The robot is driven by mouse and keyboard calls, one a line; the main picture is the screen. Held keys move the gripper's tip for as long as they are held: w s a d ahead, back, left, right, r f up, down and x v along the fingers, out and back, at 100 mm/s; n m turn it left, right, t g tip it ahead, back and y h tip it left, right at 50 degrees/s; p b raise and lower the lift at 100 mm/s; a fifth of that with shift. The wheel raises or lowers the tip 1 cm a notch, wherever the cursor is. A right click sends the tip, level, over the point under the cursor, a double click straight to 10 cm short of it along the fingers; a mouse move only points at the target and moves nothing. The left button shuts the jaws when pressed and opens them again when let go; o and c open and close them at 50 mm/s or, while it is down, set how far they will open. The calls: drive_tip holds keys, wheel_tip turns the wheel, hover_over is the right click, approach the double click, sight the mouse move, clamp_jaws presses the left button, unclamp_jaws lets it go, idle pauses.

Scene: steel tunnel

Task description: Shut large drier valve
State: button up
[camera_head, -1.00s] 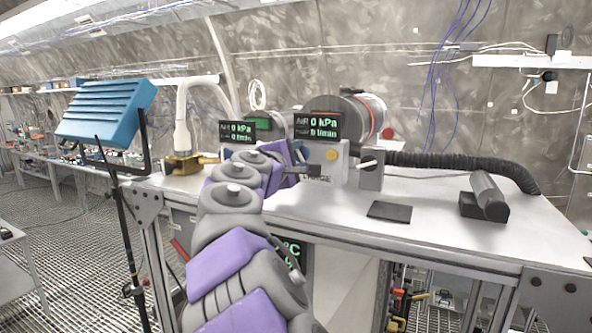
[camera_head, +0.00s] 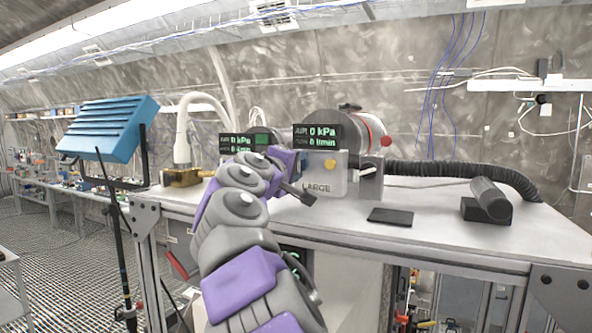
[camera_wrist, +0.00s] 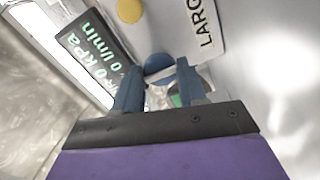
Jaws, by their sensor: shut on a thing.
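The large drier (camera_head: 335,185) is a pale box labelled LARGE on the bench, with a yellow round button (camera_head: 330,163) on its front. Its display (camera_head: 317,137) reads 0 kPa and 0 l/min. My gripper (camera_head: 300,191) is at the left of its front in the head view. In the wrist view, my gripper (camera_wrist: 160,80) has its two fingers at either side of a round blue knob (camera_wrist: 158,67), shut on it. The LARGE label (camera_wrist: 206,25) and yellow button (camera_wrist: 129,10) show beyond.
A second display (camera_head: 242,143) also reads 0 kPa, partly behind my arm. A black hose (camera_head: 450,169) runs right along the bench. A dark flat plate (camera_head: 390,216) and a grey cylinder on a black block (camera_head: 486,209) lie there. A blue panel (camera_head: 108,128) stands left.

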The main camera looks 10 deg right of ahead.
drive_tip(key=shift+w+f, duration=0.1)
drive_tip(key=shift+f, duration=0.25)
drive_tip(key=o, duration=1.1)
drive_tip(key=shift+w+a+r, duration=0.1)
drive_tip(key=shift+w, duration=0.05)
drive_tip(key=shift+c, duration=0.2)
drive_tip(key=shift+s+r, duration=0.2)
drive_tip(key=shift+s, duration=0.1)
drive_tip(key=v, duration=1.7)
drive_tip(key=shift+a+b, duration=0.2)
drive_tip(key=shift+b, duration=0.2)
drive_tip(key=shift+w+d+f, duration=0.1)
drive_tip(key=shift+w+f, duration=0.05)
